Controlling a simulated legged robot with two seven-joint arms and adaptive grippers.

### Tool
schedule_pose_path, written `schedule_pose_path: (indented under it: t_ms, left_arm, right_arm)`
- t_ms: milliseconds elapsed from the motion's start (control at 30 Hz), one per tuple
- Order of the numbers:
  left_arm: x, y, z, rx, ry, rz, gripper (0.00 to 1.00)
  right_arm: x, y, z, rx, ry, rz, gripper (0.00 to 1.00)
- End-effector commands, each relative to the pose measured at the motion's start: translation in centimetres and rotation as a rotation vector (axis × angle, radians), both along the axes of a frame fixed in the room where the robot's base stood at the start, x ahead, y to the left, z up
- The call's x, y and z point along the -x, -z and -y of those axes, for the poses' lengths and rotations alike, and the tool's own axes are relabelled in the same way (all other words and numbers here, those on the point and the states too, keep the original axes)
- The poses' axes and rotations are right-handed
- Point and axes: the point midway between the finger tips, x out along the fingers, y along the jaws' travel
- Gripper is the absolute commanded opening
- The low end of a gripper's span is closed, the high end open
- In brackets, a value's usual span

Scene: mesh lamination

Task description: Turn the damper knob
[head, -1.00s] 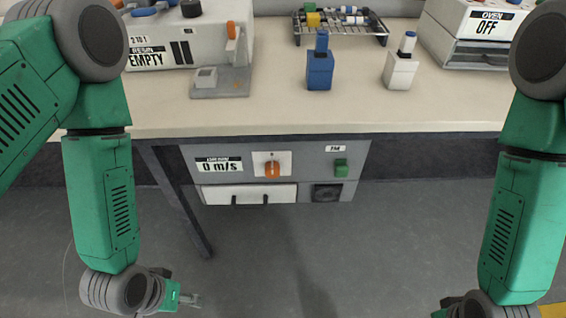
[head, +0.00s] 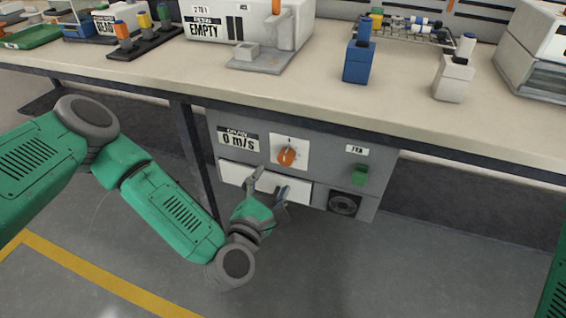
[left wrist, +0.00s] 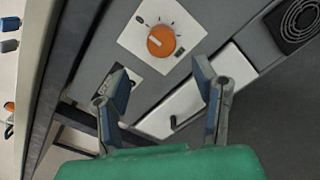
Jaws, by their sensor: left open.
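The damper knob (head: 287,156) is orange and sits on a white plate on the grey panel under the bench. It also shows in the left wrist view (left wrist: 161,41), on a plate with tick marks. My left gripper (head: 269,183) is open and empty, in front of the white drawer just below the knob. In the left wrist view its two fingers (left wrist: 160,85) point up toward the knob plate, with the knob beyond the tips and apart from them. A display (head: 238,141) left of the knob reads 0 m/s. My right gripper is out of view.
A green switch (head: 360,175) and a dark round vent (head: 344,204) are right of the knob. The white drawer (head: 235,174) is below it. The bench edge (head: 330,126) overhangs the panel. A bench leg (head: 196,160) stands to the left.

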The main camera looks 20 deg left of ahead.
Motion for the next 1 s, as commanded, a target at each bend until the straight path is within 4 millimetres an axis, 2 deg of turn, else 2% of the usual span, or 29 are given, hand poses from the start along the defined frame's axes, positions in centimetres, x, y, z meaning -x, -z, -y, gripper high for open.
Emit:
schedule_pose_path:
  t_ms: [33, 200, 400, 567, 833, 867, 900, 967, 1000]
  left_arm:
    - [-1.2, 0.1, 0.2, -0.001, 0.000, 0.005, 0.54]
    - [-4.7, 0.2, 0.1, 0.001, 0.001, 0.003, 0.54]
    - [-7.4, 0.3, -0.1, 0.005, 0.001, 0.001, 0.54]
    - [-8.3, 0.1, 0.1, 0.002, 0.002, -0.001, 0.54]
    - [-8.4, 0.0, 0.4, -0.001, 0.004, -0.002, 0.54]
    - [-8.4, 0.0, 0.4, -0.001, 0.004, -0.002, 0.47]
    - [-8.4, 0.0, 0.3, 0.000, 0.004, -0.002, 0.33]
    - [-8.4, 0.1, 0.2, 0.002, 0.004, -0.002, 0.12]
    - [-8.4, 0.1, 0.2, 0.002, 0.005, -0.002, 0.05]
  right_arm:
    - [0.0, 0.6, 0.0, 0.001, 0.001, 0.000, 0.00]
    - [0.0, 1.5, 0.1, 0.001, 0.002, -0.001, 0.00]
    - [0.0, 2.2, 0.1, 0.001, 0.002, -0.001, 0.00]
    - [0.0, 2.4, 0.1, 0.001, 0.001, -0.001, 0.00]
    - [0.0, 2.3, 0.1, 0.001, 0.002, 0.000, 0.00]
    - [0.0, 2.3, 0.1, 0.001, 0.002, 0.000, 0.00]
    - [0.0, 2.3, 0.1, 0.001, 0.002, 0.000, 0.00]
    - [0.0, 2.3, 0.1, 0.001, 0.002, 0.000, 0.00]
    - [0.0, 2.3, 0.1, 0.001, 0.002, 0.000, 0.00]
